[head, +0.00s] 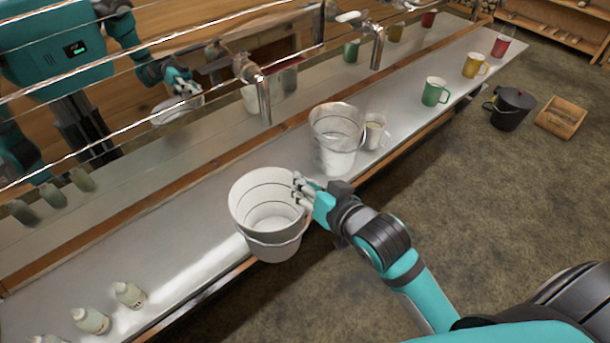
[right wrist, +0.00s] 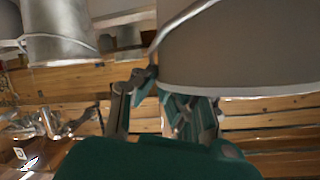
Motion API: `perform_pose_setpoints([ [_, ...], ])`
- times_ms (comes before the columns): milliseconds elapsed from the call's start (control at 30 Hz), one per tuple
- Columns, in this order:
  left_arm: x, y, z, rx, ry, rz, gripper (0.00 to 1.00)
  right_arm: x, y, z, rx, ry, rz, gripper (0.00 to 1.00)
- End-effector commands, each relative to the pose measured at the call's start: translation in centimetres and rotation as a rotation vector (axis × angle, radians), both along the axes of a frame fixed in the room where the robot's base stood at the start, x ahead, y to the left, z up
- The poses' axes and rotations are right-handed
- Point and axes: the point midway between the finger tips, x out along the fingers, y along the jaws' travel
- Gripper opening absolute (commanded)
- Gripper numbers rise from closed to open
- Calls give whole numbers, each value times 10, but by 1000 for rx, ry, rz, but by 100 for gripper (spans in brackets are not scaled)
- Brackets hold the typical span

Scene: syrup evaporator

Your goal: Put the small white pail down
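The small white pail (head: 272,240) is at the front edge of the steel counter in the head view, upright and open, with dark lines around its inside. My right gripper (head: 303,191) is at the right side of its rim, with its fingers closed on the rim. In the right wrist view the pail (right wrist: 240,45) fills the upper right, against the fingers (right wrist: 160,95). The pail's underside overlaps the counter edge in the picture; I cannot tell whether it touches. My left gripper is not in view.
The steel counter (head: 200,250) also bears a metal pail (head: 337,150) and a pale mug (head: 374,131) beyond, green (head: 435,91), yellow (head: 474,65) and red (head: 501,46) mugs, and small bottles (head: 129,294) nearer. A shiny panel behind reflects them. A dark bucket (head: 511,108) stands on the floor.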

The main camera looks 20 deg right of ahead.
Motion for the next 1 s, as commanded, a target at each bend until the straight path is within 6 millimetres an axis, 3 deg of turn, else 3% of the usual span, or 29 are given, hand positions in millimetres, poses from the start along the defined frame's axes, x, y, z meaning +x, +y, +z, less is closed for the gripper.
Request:
perform_pose_setpoints([
  [233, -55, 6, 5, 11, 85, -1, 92, 33, -9, 1, -9, -7, 2, 0],
  [367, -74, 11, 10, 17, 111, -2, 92, 60, -18, -1, -8, -6, 0, 0],
  [467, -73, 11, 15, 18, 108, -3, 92, 84, -26, -2, -8, -6, 0, 0],
  [700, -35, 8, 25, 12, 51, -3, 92, 134, -41, -10, -7, -4, 0, 0],
  [833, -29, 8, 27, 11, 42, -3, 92, 147, -45, -12, -4, -4, 1, 0],
  [1000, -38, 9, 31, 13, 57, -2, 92, 150, -46, -23, -4, 0, 2, 0],
])
